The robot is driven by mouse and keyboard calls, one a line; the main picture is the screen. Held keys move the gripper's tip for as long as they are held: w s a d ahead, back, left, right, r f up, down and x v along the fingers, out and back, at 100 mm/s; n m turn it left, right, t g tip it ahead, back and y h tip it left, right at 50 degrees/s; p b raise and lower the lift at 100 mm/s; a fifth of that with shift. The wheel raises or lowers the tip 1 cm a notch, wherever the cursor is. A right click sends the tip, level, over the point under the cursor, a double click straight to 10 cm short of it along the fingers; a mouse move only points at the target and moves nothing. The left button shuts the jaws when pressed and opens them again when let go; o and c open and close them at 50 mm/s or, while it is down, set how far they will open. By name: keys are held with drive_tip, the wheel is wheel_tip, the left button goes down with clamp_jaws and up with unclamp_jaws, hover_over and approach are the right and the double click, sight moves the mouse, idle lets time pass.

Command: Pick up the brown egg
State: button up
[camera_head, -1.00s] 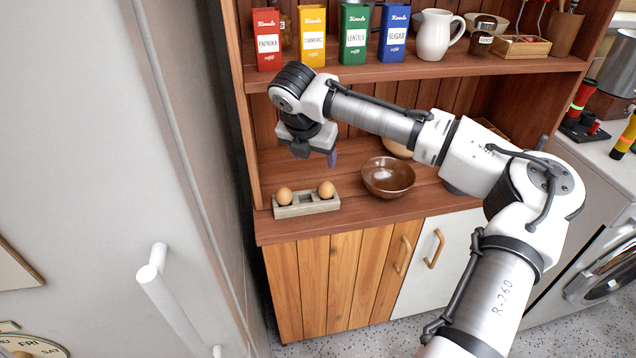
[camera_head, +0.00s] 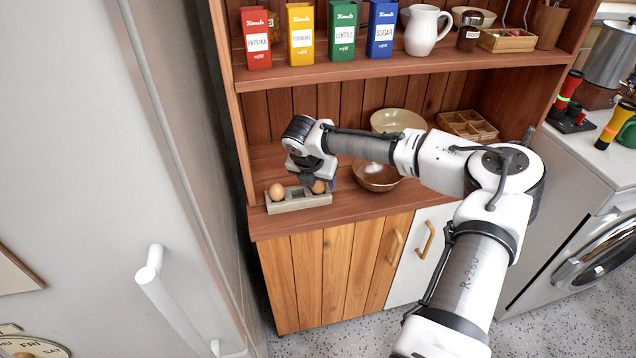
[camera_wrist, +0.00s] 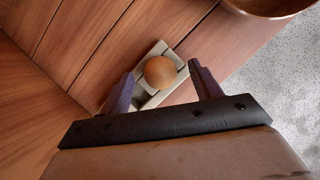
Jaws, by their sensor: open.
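A brown egg (camera_head: 318,187) sits in the right end of a small pale egg holder (camera_head: 297,204) on the wooden counter. A second brown egg (camera_head: 277,191) sits in the holder's left end. My gripper (camera_head: 320,180) is open and low over the right-hand egg, partly hiding it in the head view. In the wrist view one egg (camera_wrist: 160,72) shows in the holder (camera_wrist: 150,99), between and just beyond my two spread fingertips (camera_wrist: 158,80). I cannot tell whether the fingers touch it. The other egg is not visible there.
A brown glazed bowl (camera_head: 377,177) stands close right of my gripper. A cream bowl (camera_head: 398,120) and a wooden divided tray (camera_head: 467,125) are behind. The shelf (camera_head: 400,68) above carries packets and a white jug (camera_head: 426,30). Counter front is clear.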

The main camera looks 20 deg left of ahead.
drive_tip(key=shift+w+f, duration=0.1)
drive_tip(key=shift+f, duration=0.2)
drive_tip(key=c, duration=0.7)
drive_tip(key=shift+d+r, duration=0.1)
drive_tip(key=shift+r, duration=0.05)
